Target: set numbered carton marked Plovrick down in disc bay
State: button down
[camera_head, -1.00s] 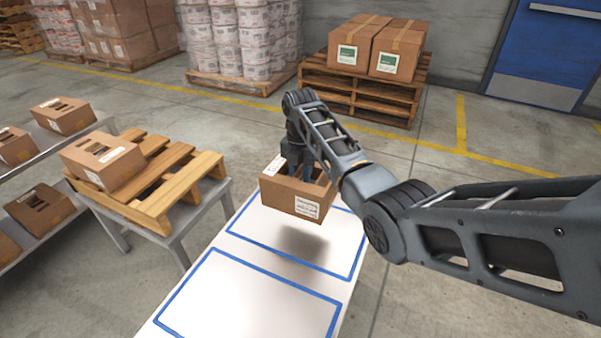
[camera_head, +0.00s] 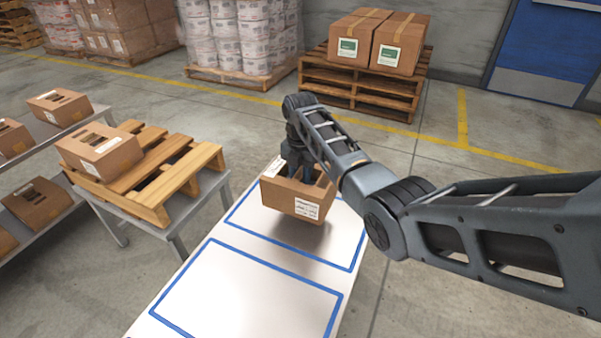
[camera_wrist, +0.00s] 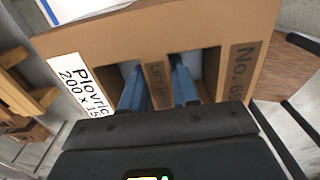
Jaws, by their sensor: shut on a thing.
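The Plovrick carton (camera_head: 292,203) is a brown box with white labels, and it hangs over the far blue-outlined bay (camera_head: 250,218) of a white table. Its shadow lies on the table below it, so it seems still off the surface. In the wrist view, the carton (camera_wrist: 110,47) shows a label reading "Plovric", "200 x 15", and "No. 6" print. My gripper (camera_head: 302,176) is shut on it; in the wrist view the blue fingers (camera_wrist: 157,82) go into two slots either side of a narrow cardboard strip. No disc mark shows; the carton may hide one.
The near blue-outlined bay (camera_head: 245,292) is empty. At left, a slatted wooden pallet (camera_head: 180,178) on a grey stand bears another carton (camera_head: 100,151). Shelves further left hold several cartons. A pallet stack (camera_head: 360,88) with two boxes stands behind on the floor.

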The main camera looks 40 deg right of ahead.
jog(key=shift+f+b, duration=2.15)
jog(key=shift+f, duration=1.15)
jog(key=shift+f, duration=0.25)
jog(key=c, duration=0.8)
grip_release()
jog(key=shift+r, duration=3.9)
